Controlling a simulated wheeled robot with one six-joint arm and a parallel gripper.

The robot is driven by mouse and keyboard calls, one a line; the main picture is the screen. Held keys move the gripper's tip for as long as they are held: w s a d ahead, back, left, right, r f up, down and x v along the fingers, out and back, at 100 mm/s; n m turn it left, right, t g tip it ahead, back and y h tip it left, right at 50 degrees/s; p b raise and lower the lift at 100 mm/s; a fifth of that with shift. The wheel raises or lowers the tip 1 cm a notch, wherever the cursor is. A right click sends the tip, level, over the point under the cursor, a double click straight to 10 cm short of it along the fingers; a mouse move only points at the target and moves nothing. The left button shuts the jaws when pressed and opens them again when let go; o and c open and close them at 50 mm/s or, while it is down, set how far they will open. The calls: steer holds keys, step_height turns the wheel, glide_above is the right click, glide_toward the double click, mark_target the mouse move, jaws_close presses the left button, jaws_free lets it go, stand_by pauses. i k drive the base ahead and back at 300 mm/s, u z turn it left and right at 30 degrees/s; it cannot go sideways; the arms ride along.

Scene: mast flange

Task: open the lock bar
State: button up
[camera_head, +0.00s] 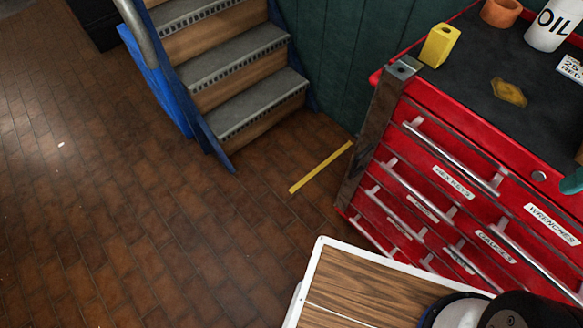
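A red tool chest (470,185) stands at the right with several drawers and long metal handles. A dark grey-brown upright metal bar (375,130), which looks like the lock bar, runs down the left front edge of the chest. Its top end (403,67) is square and lies level with the chest top. I cannot tell whether the bar overlaps the drawer fronts or is swung clear. The drawer handles show to the right of the bar. My gripper is not in view. Only a round black and white part of my arm shows at the bottom right.
On the chest top are a yellow block (440,45), an orange pot (501,12), a white oil can (552,25) and a yellow-brown patch (508,91). Blue-sided stairs (235,70) stand at the upper left. A yellow strip (320,168) marks the floor. The brick floor (130,210) at left is clear.

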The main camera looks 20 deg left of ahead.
mark_target(385, 98)
steer(key=u, duration=1.75)
steer(key=k, duration=0.55)
steer(key=z, duration=0.85)
